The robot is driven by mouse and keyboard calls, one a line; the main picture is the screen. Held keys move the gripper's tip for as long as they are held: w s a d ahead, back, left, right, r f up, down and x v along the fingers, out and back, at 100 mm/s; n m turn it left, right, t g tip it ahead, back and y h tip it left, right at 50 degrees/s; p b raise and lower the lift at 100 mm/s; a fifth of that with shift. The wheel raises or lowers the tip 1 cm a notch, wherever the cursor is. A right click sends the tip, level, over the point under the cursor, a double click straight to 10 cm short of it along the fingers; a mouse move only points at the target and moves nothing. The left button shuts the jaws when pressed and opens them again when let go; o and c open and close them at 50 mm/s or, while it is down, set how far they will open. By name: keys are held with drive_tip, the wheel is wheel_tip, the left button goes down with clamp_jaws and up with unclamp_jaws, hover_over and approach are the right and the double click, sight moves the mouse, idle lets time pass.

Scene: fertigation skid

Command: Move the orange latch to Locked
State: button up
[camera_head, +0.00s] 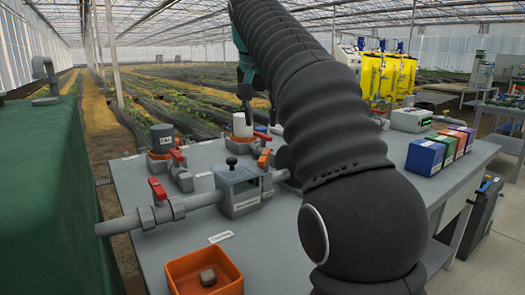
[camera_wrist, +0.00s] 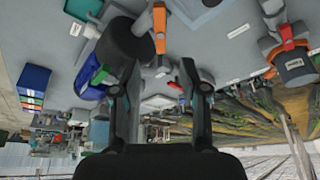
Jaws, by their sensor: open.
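In the wrist view the orange latch (camera_wrist: 160,28) is above the gap between my fingertips, beside the large black knob (camera_wrist: 125,43). My gripper (camera_wrist: 162,66) is open and empty, apart from the latch. In the head view my gripper is partly hidden behind my arm, above the far part of the bench.
Red valve handles (camera_head: 157,188) sit on the pipe and on fittings behind the block. An orange tray (camera_head: 238,282) is at the front. Coloured boxes (camera_head: 425,157) stand at the right.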

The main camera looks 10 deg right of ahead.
sight(264, 155)
drive_tip(key=x, duration=1.1)
drive_tip(key=shift+a, duration=0.1)
clamp_jaws()
